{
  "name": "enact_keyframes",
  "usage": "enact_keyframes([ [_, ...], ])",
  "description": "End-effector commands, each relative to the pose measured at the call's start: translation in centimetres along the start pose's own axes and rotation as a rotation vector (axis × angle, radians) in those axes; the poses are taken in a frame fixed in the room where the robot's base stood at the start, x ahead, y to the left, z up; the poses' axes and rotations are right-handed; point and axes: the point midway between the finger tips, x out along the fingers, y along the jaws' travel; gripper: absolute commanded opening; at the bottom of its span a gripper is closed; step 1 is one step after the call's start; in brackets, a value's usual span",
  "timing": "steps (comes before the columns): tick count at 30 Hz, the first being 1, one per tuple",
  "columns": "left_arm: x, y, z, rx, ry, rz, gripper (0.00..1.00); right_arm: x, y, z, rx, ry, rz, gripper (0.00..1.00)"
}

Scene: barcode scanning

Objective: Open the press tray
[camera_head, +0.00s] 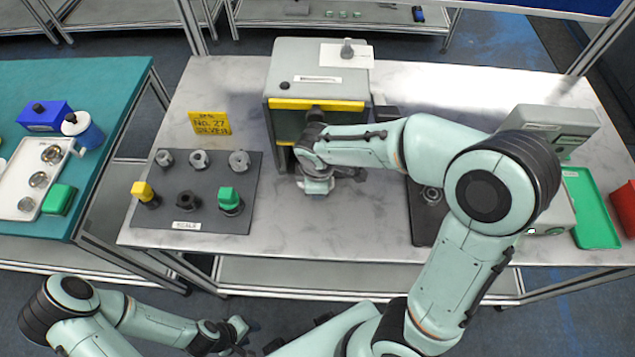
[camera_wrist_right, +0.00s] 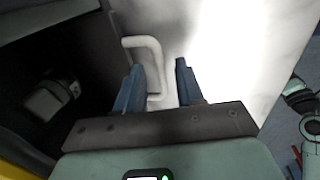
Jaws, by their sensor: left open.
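The press is the grey box with a yellow-framed front (camera_head: 310,104) at the back middle of the table. My right arm reaches across its front, and the right gripper (camera_wrist_right: 160,66) points down just in front of it, partly hidden in the head view. In the right wrist view its blue fingers are apart. A white bent handle (camera_wrist_right: 150,42) shows between and beyond them; I cannot tell whether they touch it. The tray itself cannot be made out. My left gripper (camera_head: 239,335) is open and empty, low in the head view, in front of the table.
A dark board (camera_head: 205,215) with several metal parts and yellow and green pieces lies left of the press. A yellow sign (camera_head: 210,123) stands behind it. A green tray (camera_head: 590,205) and a red bin (camera_head: 627,205) are at the far right. A teal table (camera_head: 100,85) stands left.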

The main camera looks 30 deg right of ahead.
Motion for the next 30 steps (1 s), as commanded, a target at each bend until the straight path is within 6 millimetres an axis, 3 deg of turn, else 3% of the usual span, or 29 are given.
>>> enact_keyframes([
  [6,-0.02,0.02,-0.03,0.000,0.001,0.000,0.43,0.00,0.03,0.01,0.000,0.000,0.000,0.34],
  [9,-0.03,0.03,-0.03,0.000,0.001,0.000,0.43,-0.01,0.03,0.00,0.000,0.000,0.000,0.01],
  [30,-0.04,0.03,-0.03,0.000,0.001,0.000,0.43,-0.08,0.08,-0.03,0.000,0.001,0.002,0.00],
])
